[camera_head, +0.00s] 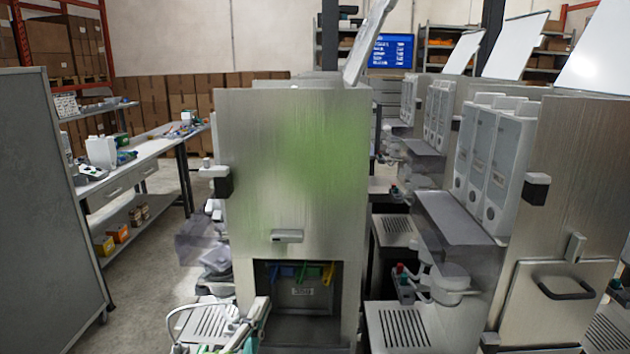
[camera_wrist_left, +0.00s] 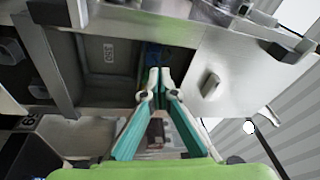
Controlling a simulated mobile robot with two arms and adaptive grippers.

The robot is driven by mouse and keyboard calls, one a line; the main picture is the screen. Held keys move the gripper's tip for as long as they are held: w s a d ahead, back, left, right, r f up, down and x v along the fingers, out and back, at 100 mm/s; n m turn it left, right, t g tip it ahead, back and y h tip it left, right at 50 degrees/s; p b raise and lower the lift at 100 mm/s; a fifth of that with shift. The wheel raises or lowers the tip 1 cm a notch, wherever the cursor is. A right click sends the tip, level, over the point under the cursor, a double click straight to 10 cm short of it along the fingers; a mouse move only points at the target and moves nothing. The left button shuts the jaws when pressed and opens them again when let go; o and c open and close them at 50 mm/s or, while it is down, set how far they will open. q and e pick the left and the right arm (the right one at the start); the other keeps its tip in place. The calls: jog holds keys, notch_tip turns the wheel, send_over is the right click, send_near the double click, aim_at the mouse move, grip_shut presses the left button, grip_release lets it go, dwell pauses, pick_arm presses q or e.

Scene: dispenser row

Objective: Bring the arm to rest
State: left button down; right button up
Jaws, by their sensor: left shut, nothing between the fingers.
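My left gripper (camera_head: 258,308) is low in the head view, beside the lower left of a tall metal dispenser cabinet (camera_head: 292,190). In the left wrist view the two teal-lined fingers (camera_wrist_left: 160,76) meet at their tips. They are shut with nothing between them. Behind the tips is the dark open bay with a grey bin (camera_wrist_left: 108,62) bearing a number label. In the head view the bin (camera_head: 303,297) sits in the bay, with blue, green and yellow clips (camera_head: 308,273) above it. My right gripper is not in view.
More dispensers (camera_head: 492,165) stand in a row to the right, with a handled door (camera_head: 565,287) on the near one. A grey panel (camera_head: 45,210) is at the far left. A workbench (camera_head: 135,165) stands behind it. Bare floor (camera_head: 150,265) lies between panel and cabinet.

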pick_arm(q)
jog(key=s+a+f+n+g+y, duration=0.25)
jog(key=s+a+f+n, duration=0.2)
jog(key=f, duration=0.35)
jog(key=s+a+f+n+g+y, duration=0.25)
jog(key=a+f+n+g, duration=0.2)
jog(key=f, duration=0.45)
jog(key=s+a+f+n+g, duration=0.1)
jog(key=s+f+n+g, duration=0.4)
jog(key=s, duration=0.6)
jog(key=s+a+f+n+g, duration=0.15)
jog(key=s+f+g, duration=0.25)
jog(key=s+f, duration=0.55)
notch_tip(320, 180, down, 24)
jog(key=s+b, duration=0.2)
jog(key=s+a+f+g+b, duration=0.2)
jog(key=s+f, duration=1.5)
jog(key=f, duration=0.3)
jog(key=shift+s+a+f+h, duration=0.15)
jog(key=shift+s+f+h, duration=0.1)
jog(key=shift+f+h, duration=0.05)
